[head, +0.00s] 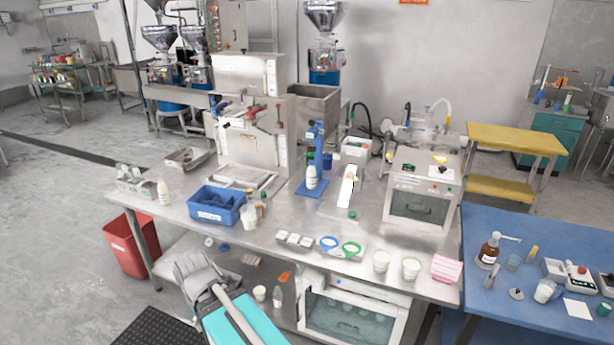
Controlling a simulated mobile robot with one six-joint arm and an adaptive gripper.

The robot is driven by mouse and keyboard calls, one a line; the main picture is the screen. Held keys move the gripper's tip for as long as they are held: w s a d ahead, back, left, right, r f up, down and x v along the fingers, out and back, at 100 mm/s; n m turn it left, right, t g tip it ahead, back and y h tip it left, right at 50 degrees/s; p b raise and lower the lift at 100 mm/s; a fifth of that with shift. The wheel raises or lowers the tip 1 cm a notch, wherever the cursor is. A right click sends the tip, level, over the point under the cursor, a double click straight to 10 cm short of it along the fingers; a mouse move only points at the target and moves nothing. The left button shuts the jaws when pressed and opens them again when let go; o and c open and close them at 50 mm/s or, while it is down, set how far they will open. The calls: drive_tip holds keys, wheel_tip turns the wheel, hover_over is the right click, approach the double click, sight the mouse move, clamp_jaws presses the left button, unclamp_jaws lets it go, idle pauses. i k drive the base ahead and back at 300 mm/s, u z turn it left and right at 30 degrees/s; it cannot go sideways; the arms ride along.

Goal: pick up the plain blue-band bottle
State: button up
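Several small pale bottles stand on the steel table, and I cannot tell for sure which has a plain blue band. One white bottle (311,178) stands upright at the foot of the blue stand (318,155), near the table's middle. A cream-white bottle (164,193) stands upright at the left end. Another pale bottle (249,215) stands right of the blue bin, close to a container with a reddish part. Bands or labels are too small to read.
The blue bin (216,206) stands between the left and middle bottles. White cups (381,261), a pink pad (446,268) and blue and green rings (340,245) lie along the front edge. A boxy machine (420,190) stands at right. A red bin (130,246) is on the floor.

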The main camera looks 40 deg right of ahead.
sight(311, 171)
drive_tip(key=i, duration=0.85)
drive_tip(key=z, duration=0.45)
